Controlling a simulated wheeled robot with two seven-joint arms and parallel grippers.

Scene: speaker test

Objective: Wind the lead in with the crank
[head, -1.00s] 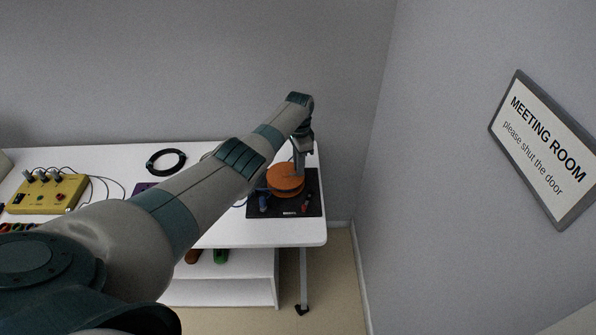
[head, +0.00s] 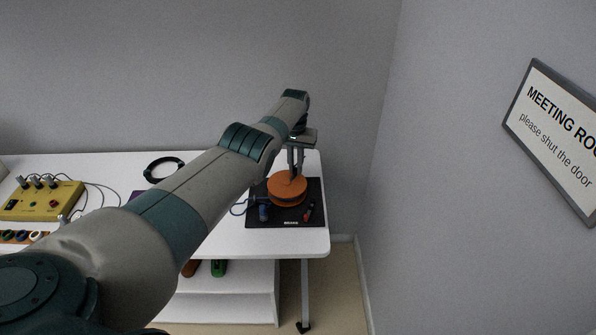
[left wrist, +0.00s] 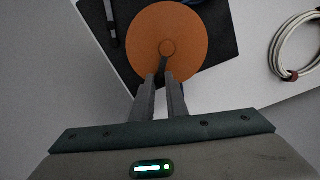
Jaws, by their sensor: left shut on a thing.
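The orange cable reel (head: 287,190) lies flat on a black mat (head: 316,188) at the right end of the white table. In the left wrist view the orange reel (left wrist: 142,38) has a round hub and a short dark crank arm (left wrist: 163,65) pointing toward my fingers. My left gripper (head: 296,170) points down at the reel's far side; in the left wrist view its fingers (left wrist: 162,80) are shut on the crank's outer end, which they largely hide. My right gripper is in neither view.
On the mat's near side are a blue object (head: 264,211) and a red-and-black one (head: 309,211). A white coiled cable (left wrist: 285,45) shows in the left wrist view. A wall stands to the right.

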